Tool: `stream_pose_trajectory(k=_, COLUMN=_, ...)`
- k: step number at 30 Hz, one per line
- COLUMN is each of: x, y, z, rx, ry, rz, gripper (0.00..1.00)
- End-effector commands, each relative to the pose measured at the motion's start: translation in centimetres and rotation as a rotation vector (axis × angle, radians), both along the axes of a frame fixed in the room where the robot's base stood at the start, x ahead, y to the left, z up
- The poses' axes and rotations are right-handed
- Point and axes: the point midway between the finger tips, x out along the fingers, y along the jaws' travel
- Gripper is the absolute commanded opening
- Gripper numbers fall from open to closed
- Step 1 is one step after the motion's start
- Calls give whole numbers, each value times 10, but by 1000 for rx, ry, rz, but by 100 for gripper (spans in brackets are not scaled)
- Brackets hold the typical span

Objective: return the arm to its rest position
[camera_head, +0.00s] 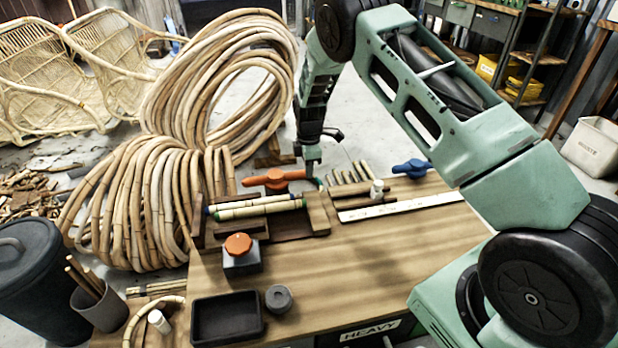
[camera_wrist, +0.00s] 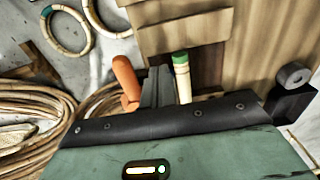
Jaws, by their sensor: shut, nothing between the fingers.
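My arm reaches over the workbench (camera_head: 360,260) from the right and bends down at its far side. My gripper (camera_head: 314,176) points down beside the right end of an orange-handled tool (camera_head: 272,179). In the wrist view the fingers of my gripper (camera_wrist: 158,86) are together with nothing between them. An orange handle (camera_wrist: 125,80) is just left of the fingers there. A pale rattan piece with a green band (camera_wrist: 182,76) is just right of them. Whether the fingers touch either one cannot be told.
Rattan pieces (camera_head: 258,207) lie in a wooden holder (camera_head: 318,214). A grey block with an orange knob (camera_head: 241,256), a black tray (camera_head: 226,319) and a dark roll (camera_head: 279,298) stand nearer. Large rattan coils (camera_head: 150,205) rise at left. The bench's middle right is clear.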

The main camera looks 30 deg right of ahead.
Motion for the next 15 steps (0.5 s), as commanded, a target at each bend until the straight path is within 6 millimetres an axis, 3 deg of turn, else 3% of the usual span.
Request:
stream_pose_trajectory(k=11, x=-1, y=5, z=17, rx=5, ry=0, rz=-7, gripper=0)
stream_pose_trajectory(k=15, x=-14, y=41, z=47, rx=41, ry=-3, rz=-65, gripper=0)
